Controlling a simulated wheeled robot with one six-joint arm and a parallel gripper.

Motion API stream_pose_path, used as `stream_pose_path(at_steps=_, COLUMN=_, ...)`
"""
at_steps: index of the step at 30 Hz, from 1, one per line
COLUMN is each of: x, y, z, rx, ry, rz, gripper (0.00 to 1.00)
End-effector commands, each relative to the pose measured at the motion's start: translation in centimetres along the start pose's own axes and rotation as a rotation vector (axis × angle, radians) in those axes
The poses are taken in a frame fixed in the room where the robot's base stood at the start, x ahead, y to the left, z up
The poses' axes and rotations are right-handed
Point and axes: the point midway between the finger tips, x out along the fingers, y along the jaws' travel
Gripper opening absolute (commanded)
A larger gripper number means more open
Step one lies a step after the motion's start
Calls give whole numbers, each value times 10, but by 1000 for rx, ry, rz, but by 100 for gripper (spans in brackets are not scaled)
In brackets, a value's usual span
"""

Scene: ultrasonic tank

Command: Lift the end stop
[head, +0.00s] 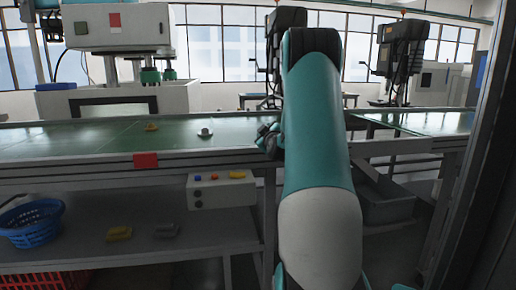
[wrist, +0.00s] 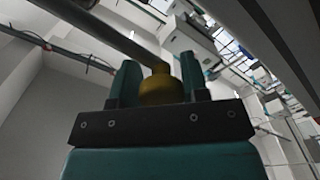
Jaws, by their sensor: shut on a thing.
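In the wrist view the two teal fingers of my gripper (wrist: 159,70) are shut on a dull yellow knob (wrist: 162,90). A dark grey bar (wrist: 105,32) runs from the upper left to the knob and looks joined to it. The knob and bar seem to belong to the end stop, but its full shape does not show. In the head view my teal and white arm reaches forward to the conveyor, beside the gap in the line. It hides most of that spot, and the end stop cannot be made out there.
A green conveyor belt (head: 95,138) crosses the view, with a small orange piece (head: 151,127) and a white piece (head: 205,132) on it. A button box (head: 220,190) juts from its front. A grey bin (head: 388,208) sits below, right of my arm. A blue basket (head: 32,222) stands lower left.

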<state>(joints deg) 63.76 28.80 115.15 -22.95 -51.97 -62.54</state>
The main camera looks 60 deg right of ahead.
Motion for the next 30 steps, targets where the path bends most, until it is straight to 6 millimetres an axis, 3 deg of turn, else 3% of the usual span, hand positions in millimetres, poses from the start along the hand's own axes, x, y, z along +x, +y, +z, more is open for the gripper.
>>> stream_pose_path(at_steps=1, x=-1, y=-13, z=14, rx=-25, ry=-11, rz=-8, gripper=0)
stream_pose_path(at_steps=6, x=-1, y=-16, z=20, rx=-109, ry=-14, rz=-8, gripper=0)
stream_pose_path(at_steps=28, x=-1, y=-17, z=22, rx=-188, ry=-17, rz=-8, gripper=0)
stream_pose_path(at_steps=29, x=-1, y=-17, z=21, rx=-188, ry=-17, rz=-8, gripper=46)
stream_pose_path(at_steps=30, x=-1, y=-18, z=21, rx=-188, ry=-17, rz=-9, gripper=55)
